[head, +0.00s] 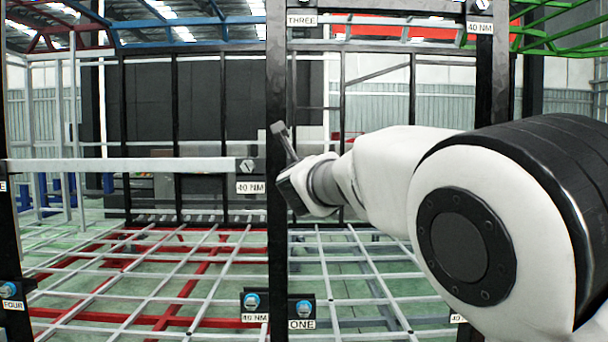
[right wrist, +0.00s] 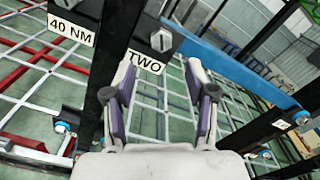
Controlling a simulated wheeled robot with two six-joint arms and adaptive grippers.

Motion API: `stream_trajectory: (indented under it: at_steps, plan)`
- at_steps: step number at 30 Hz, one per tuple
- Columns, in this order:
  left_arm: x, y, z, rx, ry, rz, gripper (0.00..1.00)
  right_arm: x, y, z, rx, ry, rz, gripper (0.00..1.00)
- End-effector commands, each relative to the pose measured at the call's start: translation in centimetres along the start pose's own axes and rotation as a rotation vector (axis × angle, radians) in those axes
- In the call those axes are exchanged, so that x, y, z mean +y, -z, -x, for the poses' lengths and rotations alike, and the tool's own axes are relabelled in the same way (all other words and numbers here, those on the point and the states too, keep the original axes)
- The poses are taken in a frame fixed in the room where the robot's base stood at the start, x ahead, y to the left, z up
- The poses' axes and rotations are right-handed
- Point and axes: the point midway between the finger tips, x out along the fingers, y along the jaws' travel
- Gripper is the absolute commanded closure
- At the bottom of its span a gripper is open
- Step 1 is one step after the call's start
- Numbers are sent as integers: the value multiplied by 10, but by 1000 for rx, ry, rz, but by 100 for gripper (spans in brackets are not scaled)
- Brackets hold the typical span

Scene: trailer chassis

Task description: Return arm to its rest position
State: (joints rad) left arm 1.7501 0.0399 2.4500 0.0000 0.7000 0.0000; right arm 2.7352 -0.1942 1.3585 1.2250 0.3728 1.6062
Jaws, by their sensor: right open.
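My right arm (head: 440,190) comes in from the right in the head view and reaches to the middle. My right gripper (head: 283,162) is in front of the black upright post (head: 281,80) and hides part of it. In the right wrist view the right gripper (right wrist: 160,75) is open, with two fingers apart and nothing between them. A grey bolt head (right wrist: 161,40) by a "TWO" label (right wrist: 148,61) lies beyond the fingertips. I cannot tell whether the gripper touches the post. My left arm is not in view.
A white horizontal bar (head: 120,165) ends left of the post, by a grey bolt (head: 248,166). Blue bolts (head: 252,301) sit low on the post near the "ONE" label (head: 302,324). A second black post (head: 490,70) stands behind my arm. White and red frame bars cover the floor.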

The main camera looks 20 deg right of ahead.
Motion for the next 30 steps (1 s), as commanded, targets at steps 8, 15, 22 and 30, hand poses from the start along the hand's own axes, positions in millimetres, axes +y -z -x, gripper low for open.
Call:
stream_trajectory:
  at_steps: [8, 15, 22, 30]
  plan:
    - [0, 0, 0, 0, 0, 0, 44, 1, 1, 43, 1, 0, 1, 44]
    - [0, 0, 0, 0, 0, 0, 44, 1, 1, 44, 2, 0, -1, 44]
    - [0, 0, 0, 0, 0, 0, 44, 35, 55, 17, 87, -46, 17, 44]
    - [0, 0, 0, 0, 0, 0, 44, 126, 274, -10, 415, -203, 119, 44]
